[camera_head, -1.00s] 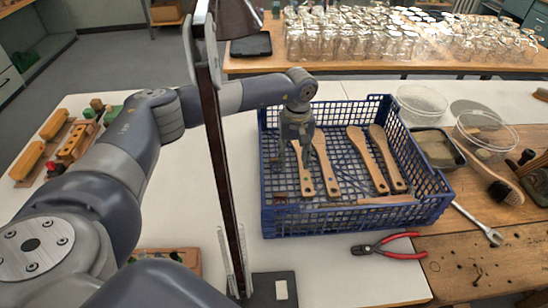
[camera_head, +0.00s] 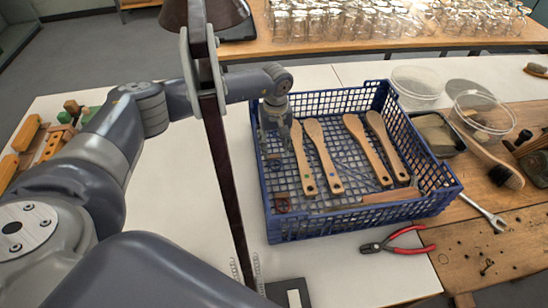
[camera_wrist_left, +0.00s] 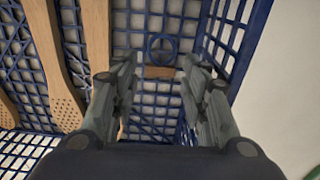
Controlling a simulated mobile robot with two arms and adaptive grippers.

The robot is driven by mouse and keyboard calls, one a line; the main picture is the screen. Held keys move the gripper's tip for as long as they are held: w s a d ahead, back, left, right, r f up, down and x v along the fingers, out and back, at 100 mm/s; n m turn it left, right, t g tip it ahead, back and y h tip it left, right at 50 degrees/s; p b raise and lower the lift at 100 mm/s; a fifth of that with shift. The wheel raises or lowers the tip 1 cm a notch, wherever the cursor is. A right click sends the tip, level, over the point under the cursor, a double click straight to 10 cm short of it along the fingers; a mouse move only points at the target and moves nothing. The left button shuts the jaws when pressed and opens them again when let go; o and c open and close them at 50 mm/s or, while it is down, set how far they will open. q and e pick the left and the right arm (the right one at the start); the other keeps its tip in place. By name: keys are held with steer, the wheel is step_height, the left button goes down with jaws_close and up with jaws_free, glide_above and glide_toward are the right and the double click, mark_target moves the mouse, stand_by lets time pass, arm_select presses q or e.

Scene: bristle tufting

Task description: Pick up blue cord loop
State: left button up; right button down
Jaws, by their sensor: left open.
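A small blue ring, seemingly the blue cord loop (camera_wrist_left: 162,47), lies on the floor of the blue mesh crate (camera_head: 330,228) in the left wrist view. It lies beyond a small brown wooden piece (camera_wrist_left: 160,72) and its blue blends with the mesh. In the head view I cannot make it out clearly. My left gripper (camera_head: 274,145) points down inside the crate's left part. In the left wrist view its two fingers (camera_wrist_left: 158,85) are open with nothing held between them, and the loop shows past the gap. My right gripper is not in view.
Several wooden brush handles (camera_head: 322,155) lie in the crate right of my left gripper. The crate's left wall (camera_wrist_left: 240,35) is close by. Red-handled pliers (camera_head: 398,243) lie in front. A dark upright post (camera_head: 225,180) crosses the head view.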

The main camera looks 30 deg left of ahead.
mark_target(274, 164)
arm_select(q)
steer(key=shift+a+f, duration=0.1)
steer(key=shift+f, duration=0.3)
step_height(274, 164, down, 5)
steer(key=shift+w+f+p, duration=0.1)
steer(key=shift+p, duration=0.4)
steer(key=c, duration=0.4)
steer(key=shift+c, duration=0.2)
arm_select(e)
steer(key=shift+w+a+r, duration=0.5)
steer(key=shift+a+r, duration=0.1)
